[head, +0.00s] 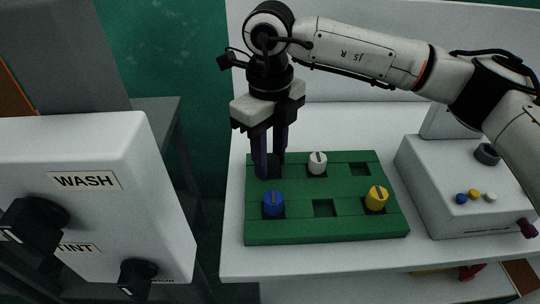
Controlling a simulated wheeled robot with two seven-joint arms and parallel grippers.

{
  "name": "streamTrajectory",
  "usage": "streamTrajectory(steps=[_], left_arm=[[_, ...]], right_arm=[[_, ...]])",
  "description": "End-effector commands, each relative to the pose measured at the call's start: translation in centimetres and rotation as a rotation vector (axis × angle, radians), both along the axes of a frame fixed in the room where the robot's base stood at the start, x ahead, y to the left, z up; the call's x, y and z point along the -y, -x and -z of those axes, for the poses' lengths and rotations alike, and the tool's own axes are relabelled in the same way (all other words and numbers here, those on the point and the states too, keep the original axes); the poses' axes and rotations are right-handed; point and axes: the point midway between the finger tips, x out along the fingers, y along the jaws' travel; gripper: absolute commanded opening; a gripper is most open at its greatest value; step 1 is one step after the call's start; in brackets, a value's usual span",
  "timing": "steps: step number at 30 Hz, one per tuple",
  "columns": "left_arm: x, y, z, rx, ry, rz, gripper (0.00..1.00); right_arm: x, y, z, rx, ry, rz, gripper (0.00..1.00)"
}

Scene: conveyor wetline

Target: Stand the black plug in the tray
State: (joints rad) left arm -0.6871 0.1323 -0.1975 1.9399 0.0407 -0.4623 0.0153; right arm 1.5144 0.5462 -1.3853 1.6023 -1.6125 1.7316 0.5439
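The green tray (298,230) lies on the white table and has two rows of square pockets. My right gripper (270,168) points down at the tray's back left pocket, its dark fingers a little apart. A black shape between the fingertips looks like the black plug (274,163), mostly hidden by the fingers. I cannot tell whether the fingers touch it or whether it rests on the pocket floor. A white plug (318,163) stands in the back middle pocket, a blue plug (273,204) in the front left one and a yellow plug (376,198) in the front right one.
The front middle pocket (323,208) and back right pocket (360,169) are empty. A white control box (450,180) with buttons stands right of the tray. A white panel (110,215) with black knobs, one labelled WASH, is at the left front. A white wall stands behind the table.

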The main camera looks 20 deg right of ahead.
Motion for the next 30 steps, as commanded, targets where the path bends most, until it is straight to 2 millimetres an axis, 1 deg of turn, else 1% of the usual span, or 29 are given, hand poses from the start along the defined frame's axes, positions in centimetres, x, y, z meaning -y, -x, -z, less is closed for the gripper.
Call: streamTrajectory(steps=[11,30], left_arm=[[0.0,0.0,-0.2,0.001,0.001,-0.001,0.31],[0.2,0.0,-1.5,0.002,0.003,0.003,0.31]], right_arm=[[0.0,0.0,-0.3,0.000,0.000,0.000,0.30],[0.0,0.0,-2.8,0.000,0.000,0.000,0.30]])
